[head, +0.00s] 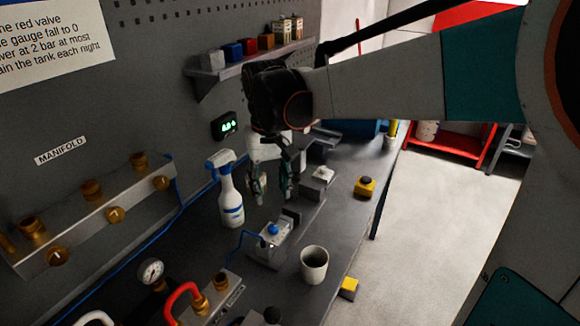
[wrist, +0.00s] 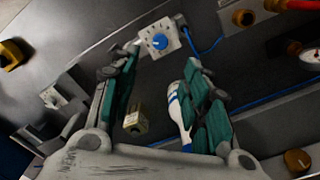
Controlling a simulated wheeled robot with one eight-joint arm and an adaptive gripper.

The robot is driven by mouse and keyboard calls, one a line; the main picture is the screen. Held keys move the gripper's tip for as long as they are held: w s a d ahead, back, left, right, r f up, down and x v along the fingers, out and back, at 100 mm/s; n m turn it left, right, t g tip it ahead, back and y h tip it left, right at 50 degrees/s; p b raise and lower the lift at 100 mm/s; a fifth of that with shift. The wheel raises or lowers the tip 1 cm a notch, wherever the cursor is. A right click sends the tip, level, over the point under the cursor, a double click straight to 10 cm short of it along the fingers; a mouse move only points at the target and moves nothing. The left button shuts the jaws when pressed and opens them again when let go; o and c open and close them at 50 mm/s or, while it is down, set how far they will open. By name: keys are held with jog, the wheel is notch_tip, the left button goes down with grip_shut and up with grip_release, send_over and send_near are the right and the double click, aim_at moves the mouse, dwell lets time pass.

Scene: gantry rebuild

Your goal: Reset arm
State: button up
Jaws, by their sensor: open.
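My gripper (head: 272,178) hangs from my arm above the grey workbench (head: 338,225), fingers pointing down. It is open. In the wrist view my two green-padded fingers (wrist: 158,95) stand wide apart. No object touches both fingers. A white and blue spray bottle (head: 230,195) stands just left of my gripper in the head view; in the wrist view it shows partly behind the right finger (wrist: 181,112). A small metal box with a blue knob (head: 272,232) sits on the bench below and in front of my gripper; it also shows beyond the fingertips in the wrist view (wrist: 160,42).
A manifold with brass fittings (head: 90,215) is on the left wall. A shelf (head: 235,66) holds several small blocks. Open floor (head: 450,200) lies to the right.

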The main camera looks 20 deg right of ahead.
jog(key=shift+s, duration=0.2)
jog(key=s+f+n+t, duration=0.1)
jog(key=s+t, duration=0.6)
jog(key=s, duration=0.8)
